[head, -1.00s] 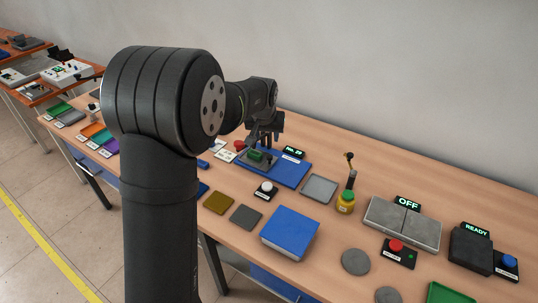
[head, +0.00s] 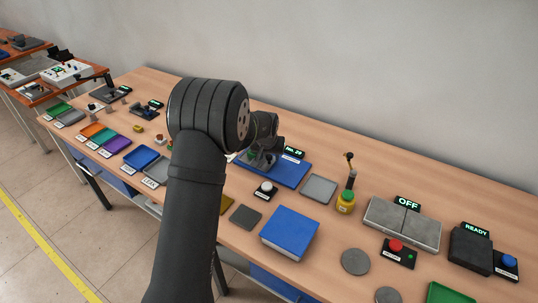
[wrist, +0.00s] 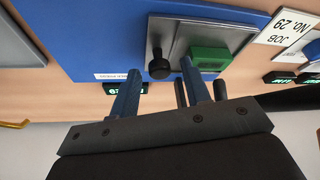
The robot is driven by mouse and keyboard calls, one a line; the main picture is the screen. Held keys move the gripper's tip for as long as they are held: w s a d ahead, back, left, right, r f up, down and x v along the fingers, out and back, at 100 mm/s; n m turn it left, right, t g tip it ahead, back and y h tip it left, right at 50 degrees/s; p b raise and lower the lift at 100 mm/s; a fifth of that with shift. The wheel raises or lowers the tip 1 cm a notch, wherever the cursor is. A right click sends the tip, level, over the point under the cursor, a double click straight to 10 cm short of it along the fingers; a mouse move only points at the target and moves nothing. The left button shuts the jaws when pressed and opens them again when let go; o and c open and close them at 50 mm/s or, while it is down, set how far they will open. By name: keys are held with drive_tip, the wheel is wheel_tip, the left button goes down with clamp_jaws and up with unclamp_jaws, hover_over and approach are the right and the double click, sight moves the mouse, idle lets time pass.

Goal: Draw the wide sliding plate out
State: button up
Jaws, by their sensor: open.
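A grey metal plate (wrist: 222,32) lies on a wide blue board (wrist: 95,40) in the wrist view. The plate carries a round black knob (wrist: 159,66) and a green block (wrist: 208,58). I cannot tell which part slides. My gripper (wrist: 160,69) is open and empty, with the knob showing between its two fingers; contact cannot be judged. In the head view, my gripper (head: 262,158) is over the left part of the blue board (head: 290,174) and hides most of the grey plate and the green block.
A white button (head: 266,189) and a blue box (head: 289,232) are in front.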

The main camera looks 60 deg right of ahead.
clamp_jaws()
drive_tip(key=s, duration=1.1)
drive_tip(key=shift+s, duration=0.25)
unclamp_jaws()
drive_tip(key=shift+s, duration=0.1)
